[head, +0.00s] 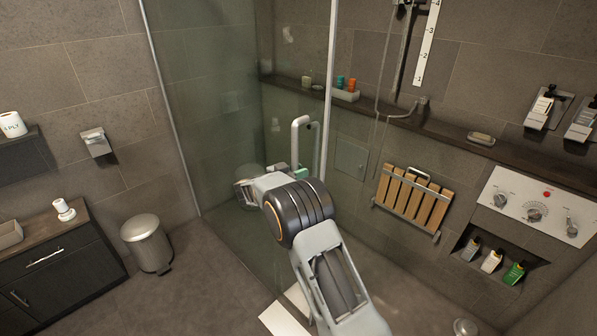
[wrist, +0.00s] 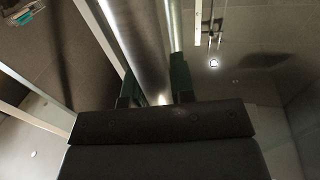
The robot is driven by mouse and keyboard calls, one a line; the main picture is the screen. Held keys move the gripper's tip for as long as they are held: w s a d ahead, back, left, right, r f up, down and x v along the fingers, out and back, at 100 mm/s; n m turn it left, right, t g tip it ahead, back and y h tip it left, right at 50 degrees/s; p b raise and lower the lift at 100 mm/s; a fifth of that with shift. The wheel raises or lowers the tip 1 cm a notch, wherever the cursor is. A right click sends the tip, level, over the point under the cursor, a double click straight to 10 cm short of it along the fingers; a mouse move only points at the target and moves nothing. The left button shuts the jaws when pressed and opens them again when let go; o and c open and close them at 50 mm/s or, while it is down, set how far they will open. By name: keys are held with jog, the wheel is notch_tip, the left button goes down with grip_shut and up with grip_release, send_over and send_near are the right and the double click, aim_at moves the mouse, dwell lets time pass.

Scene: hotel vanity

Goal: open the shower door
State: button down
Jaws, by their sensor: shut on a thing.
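The shower door is a greenish glass panel (head: 225,110) with a pale metal edge strip (head: 330,85). Its upright, pale bar handle (head: 297,135) stands near that edge. My gripper (head: 297,172) is at the lower part of the handle, with my arm reaching up from the bottom of the head view. In the wrist view the handle is a thick grey bar (wrist: 142,35) between the two dark green-grey fingers (wrist: 155,85), which are shut on it. My wrist hides the handle's lower end. I cannot tell the door's exact angle.
Right of the door edge, the shower interior shows a folded wooden seat (head: 412,200), a control panel (head: 535,205) and a dark ledge (head: 450,135). A metal bin (head: 147,243) stands left of the glass, beside a dark cabinet (head: 60,262). The floor (head: 205,285) between bin and arm is clear.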

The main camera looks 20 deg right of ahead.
jog(key=c, duration=1)
grip_release()
jog(key=shift+o, duration=0.2)
jog(key=shift+a, duration=0.1)
jog(key=b+v, duration=0.3)
jog(key=v, duration=1)
jog(key=shift+a+r, duration=0.15)
jog(key=shift+a, duration=0.25)
jog(key=shift+s, duration=0.1)
